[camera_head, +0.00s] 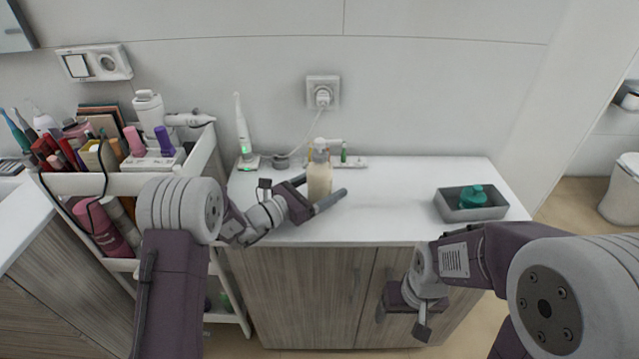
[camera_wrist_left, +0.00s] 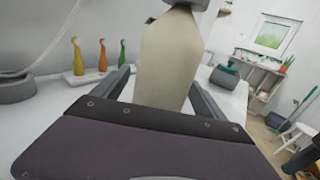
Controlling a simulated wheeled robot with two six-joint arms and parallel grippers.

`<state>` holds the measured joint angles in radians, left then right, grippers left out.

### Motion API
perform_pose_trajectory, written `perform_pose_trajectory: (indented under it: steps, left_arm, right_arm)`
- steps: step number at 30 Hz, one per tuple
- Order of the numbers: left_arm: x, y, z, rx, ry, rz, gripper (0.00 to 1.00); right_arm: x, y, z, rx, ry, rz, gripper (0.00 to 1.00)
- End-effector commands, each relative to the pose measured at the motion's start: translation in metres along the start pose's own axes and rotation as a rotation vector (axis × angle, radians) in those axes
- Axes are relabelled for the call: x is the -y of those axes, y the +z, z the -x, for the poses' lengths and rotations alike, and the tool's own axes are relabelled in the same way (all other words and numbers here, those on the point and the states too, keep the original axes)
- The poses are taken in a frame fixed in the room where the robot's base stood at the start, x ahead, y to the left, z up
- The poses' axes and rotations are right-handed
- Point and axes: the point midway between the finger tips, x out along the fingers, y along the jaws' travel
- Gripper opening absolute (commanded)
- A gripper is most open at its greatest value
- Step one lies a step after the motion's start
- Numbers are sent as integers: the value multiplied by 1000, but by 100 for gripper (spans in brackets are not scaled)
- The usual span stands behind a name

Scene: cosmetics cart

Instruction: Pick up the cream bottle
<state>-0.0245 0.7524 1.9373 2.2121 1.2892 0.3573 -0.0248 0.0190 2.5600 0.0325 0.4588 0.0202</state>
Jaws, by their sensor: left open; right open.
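The cream bottle (camera_head: 319,179) is a beige pump bottle standing upright on the white counter (camera_head: 400,190). My left gripper (camera_head: 325,190) is open, with one finger on either side of the bottle. In the left wrist view the bottle (camera_wrist_left: 167,60) stands between the two open fingers (camera_wrist_left: 162,88), and I cannot tell whether they touch it. Its top is cut off by the upper edge of that view. My right gripper (camera_head: 402,316) is open and empty, low in front of the cabinet doors.
An electric toothbrush (camera_head: 242,128) stands on its charger left of the bottle. Small coloured bottles (camera_wrist_left: 101,57) stand on a tray behind it. A grey tray (camera_head: 452,213) with a teal container (camera_head: 473,196) is at the right. A loaded cart (camera_head: 120,184) stands left. The counter's middle right is clear.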

Motion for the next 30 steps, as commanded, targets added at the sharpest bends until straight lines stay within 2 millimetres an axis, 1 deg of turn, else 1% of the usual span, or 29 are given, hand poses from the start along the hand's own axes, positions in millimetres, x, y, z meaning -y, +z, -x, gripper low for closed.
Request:
perform_pose_trajectory:
  steps: [1,3,9,10,11,12,14,15,17,18,19,26,30]
  left_arm:
    - [1,0,-7,0,-2,0,83]
    - [1,0,-13,0,-1,0,83]
    - [0,0,-14,-1,1,0,83]
    - [0,0,-14,-1,1,0,80]
    - [0,0,-14,-1,1,0,71]
    - [0,0,-14,-1,1,0,60]
    - [0,0,-14,-1,1,0,44]
    - [0,0,-14,-1,1,0,32]
    - [0,0,-14,-1,1,0,16]
    - [0,0,-14,-1,1,0,5]
    - [0,0,-14,-1,1,0,0]
    - [0,1,-14,1,0,-1,0]
    - [0,11,-14,2,0,-2,0]
  right_arm:
    - [0,0,1,0,0,0,76]
    - [0,0,1,0,0,0,76]
    - [0,0,1,0,0,0,76]
    - [0,0,1,0,0,0,76]
    - [0,0,1,0,0,0,76]
    - [0,0,1,0,0,0,76]
    - [0,0,1,0,0,0,76]
    - [0,0,1,0,0,0,76]
    - [0,0,1,0,0,0,76]
    - [0,0,1,0,0,0,76]
    - [0,0,1,0,0,0,76]
    - [0,0,1,0,0,0,76]
    - [0,0,2,0,0,0,76]
